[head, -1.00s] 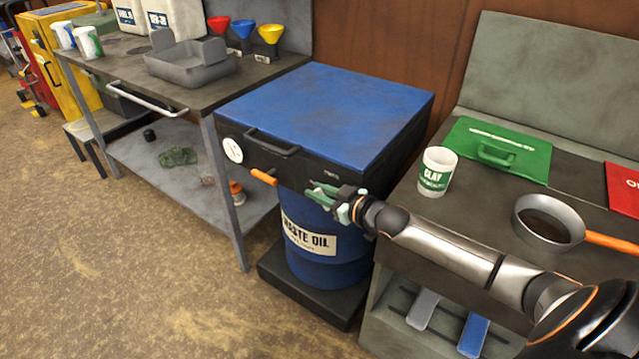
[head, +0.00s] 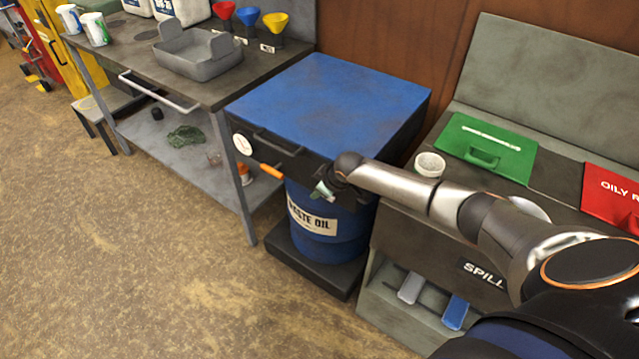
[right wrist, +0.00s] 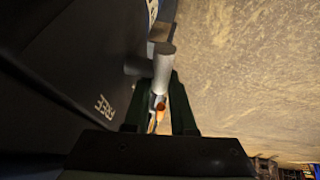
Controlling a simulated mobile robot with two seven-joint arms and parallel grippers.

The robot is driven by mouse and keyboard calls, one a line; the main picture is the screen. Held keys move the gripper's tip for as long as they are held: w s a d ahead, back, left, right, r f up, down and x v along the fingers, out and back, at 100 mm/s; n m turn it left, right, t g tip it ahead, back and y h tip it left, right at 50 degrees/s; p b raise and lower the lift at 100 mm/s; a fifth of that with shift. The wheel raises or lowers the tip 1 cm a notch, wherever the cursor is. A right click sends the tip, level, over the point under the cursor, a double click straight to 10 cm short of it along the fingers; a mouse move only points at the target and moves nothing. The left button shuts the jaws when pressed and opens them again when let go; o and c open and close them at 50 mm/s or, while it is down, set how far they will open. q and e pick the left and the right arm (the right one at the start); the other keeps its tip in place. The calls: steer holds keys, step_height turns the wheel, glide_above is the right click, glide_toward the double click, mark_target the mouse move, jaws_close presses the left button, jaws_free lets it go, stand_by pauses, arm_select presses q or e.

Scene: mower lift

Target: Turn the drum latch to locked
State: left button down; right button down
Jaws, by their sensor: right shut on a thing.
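The blue waste oil drum (head: 335,237) stands under a black housing with a blue lid (head: 325,105). My right gripper (head: 322,191) is at the right part of the housing's front. In the right wrist view its green fingers are shut on a short grey cylindrical handle (right wrist: 163,66), which appears to be the drum latch. A short stem joins the handle to the dark front panel (right wrist: 70,60). The word FREE (right wrist: 103,108) is printed on that panel beside the fingers. In the head view my gripper and arm hide most of the latch. My left gripper is not in view.
An orange lever (head: 271,171) and a white dial (head: 242,145) are on the housing's front, left of my gripper. A workbench (head: 215,92) stands at left. A spill station with a green lid (head: 487,147) and white cup (head: 429,165) is at right. The floor in front is clear.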

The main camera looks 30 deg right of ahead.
steer(key=shift+f+g+h, duration=0.15)
steer(key=shift+g+h, duration=0.15)
steer(key=shift+g, duration=0.4)
steer(key=c, duration=1)
jaws_free()
steer(key=shift+s+r+p, duration=0.2)
steer(key=shift+r+p, duration=0.25)
steer(key=shift+r, duration=0.05)
steer(key=p+v, duration=0.1)
steer(key=v, duration=1)
steer(key=shift+s+r+p, duration=0.1)
steer(key=shift+r+p, duration=0.05)
steer(key=shift+p, duration=0.2)
